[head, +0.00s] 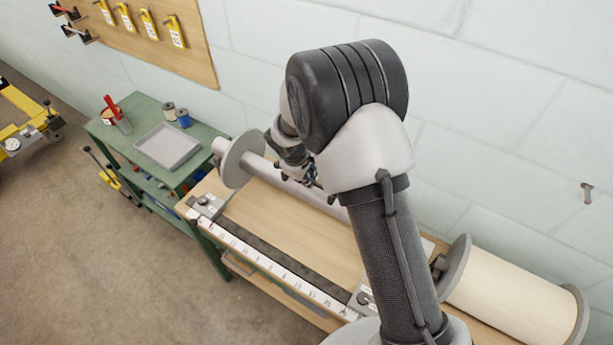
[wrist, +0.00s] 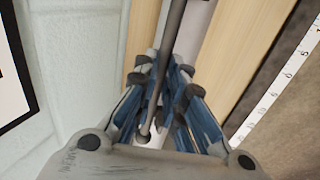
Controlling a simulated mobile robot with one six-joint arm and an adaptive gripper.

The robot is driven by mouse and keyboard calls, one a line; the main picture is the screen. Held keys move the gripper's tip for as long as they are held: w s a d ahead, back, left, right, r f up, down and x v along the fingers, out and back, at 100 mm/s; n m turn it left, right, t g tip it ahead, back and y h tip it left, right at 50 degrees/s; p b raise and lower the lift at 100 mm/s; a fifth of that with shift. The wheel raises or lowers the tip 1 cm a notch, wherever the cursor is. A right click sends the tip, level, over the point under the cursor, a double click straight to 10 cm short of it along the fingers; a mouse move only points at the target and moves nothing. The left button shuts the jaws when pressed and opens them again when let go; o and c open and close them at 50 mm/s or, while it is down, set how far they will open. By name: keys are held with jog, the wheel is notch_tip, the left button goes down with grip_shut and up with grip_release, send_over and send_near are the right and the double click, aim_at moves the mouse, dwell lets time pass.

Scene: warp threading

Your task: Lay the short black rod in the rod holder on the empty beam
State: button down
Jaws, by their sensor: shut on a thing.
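In the wrist view the short black rod (wrist: 171,38) looks dark grey. My gripper (wrist: 163,72), with blue-sided fingers, is shut on it. The rod runs lengthwise between the fingers and out past the tips, nearly in line with the beam. The empty beam (wrist: 199,22) shows behind it as a pale grey band; I cannot tell whether they touch. In the head view the bare grey beam (head: 258,170), with a round flange (head: 238,160) at its left end, lies along the bench. My gripper (head: 308,178) is over the beam, partly hidden by my arm. The rod holder cannot be made out.
A wooden bench top (head: 265,212) carries a white ruler strip (head: 265,262) along its front. A full cream beam (head: 515,305) stands at the right. A green cart (head: 125,135) with a grey tray (head: 168,147) is at the left. The wall is close behind the beam.

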jog(key=shift+f+b, duration=0.5)
jog(key=shift+b, duration=0.05)
jog(key=c, duration=1.6)
grip_release()
jog(key=shift+r, duration=0.1)
jog(key=v, duration=1.2)
